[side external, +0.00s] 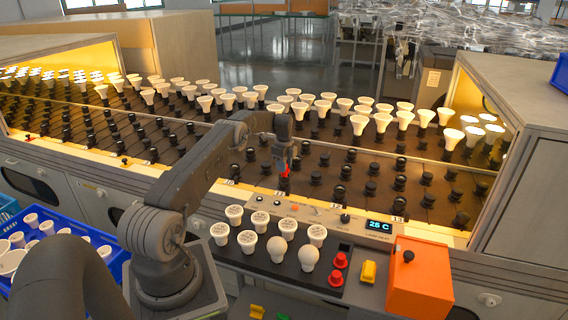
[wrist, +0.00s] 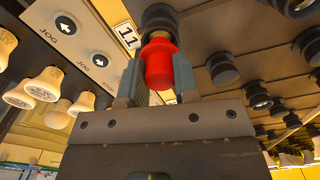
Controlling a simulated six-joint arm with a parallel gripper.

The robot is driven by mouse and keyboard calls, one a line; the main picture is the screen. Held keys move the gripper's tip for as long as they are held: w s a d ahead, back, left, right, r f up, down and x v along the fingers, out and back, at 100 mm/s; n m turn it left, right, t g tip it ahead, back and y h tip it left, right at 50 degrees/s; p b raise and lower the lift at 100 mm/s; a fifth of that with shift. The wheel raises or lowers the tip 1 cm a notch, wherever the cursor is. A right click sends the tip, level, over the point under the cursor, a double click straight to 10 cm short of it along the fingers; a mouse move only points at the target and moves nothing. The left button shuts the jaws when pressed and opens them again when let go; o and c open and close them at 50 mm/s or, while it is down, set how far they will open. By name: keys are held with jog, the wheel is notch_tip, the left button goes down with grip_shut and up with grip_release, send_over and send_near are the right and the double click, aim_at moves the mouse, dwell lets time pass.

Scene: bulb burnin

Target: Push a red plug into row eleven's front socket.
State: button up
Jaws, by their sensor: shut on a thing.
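My gripper (side external: 284,163) is shut on a red plug (side external: 285,172), low over the front edge of the socket board. In the wrist view, the fingers (wrist: 157,78) sit on both sides of the red plug (wrist: 159,64). A black socket (wrist: 159,17) lies just beyond the plug's far end, beside the label 11 (wrist: 127,36). Plug and socket line up closely in that view; I cannot tell whether the plug is inside it. Two more red plugs (side external: 340,260) stand on the black holder at the front.
Rows of black sockets (side external: 370,188) and white bulbs (side external: 358,124) fill the board. A control panel with a 25 C display (side external: 379,226) is in front. An orange box (side external: 420,280), a yellow piece (side external: 368,271) and a blue crate (side external: 115,262) of bulbs stand nearby.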

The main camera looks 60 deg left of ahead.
jog(key=shift+f, duration=0.6)
jog(key=shift+f, duration=0.4)
jog(key=o, duration=1)
notch_tip(320, 180, up, 14)
jog(key=shift+f, duration=0.1)
